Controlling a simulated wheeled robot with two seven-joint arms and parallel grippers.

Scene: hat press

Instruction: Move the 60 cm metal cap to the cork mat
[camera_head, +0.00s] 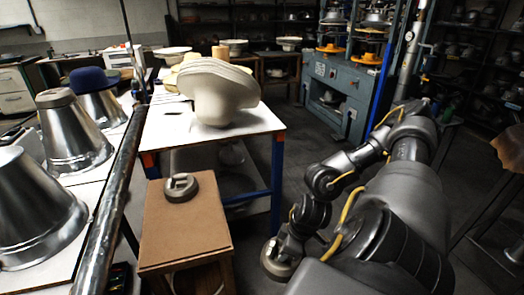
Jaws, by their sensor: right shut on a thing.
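My right gripper (274,247) is low at the bottom centre, seen from above, shut on a round grey metal cap (277,269). The cap is to the right of the brown cork-like mat (186,234) and apart from it. The mat forms the top of a small wooden stand. A second round grey metal cap (181,193) with a raised grip rests on the mat's far part. I cannot read a size on either cap. The fingertips are mostly hidden by the wrist. My left gripper is not in view.
A white table (160,126) with blue legs and a pale hat form (217,93) stands behind the mat. Metal cones (70,132) line the left bench, with a dark bar (111,200) along its edge. The mat's near part is bare.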

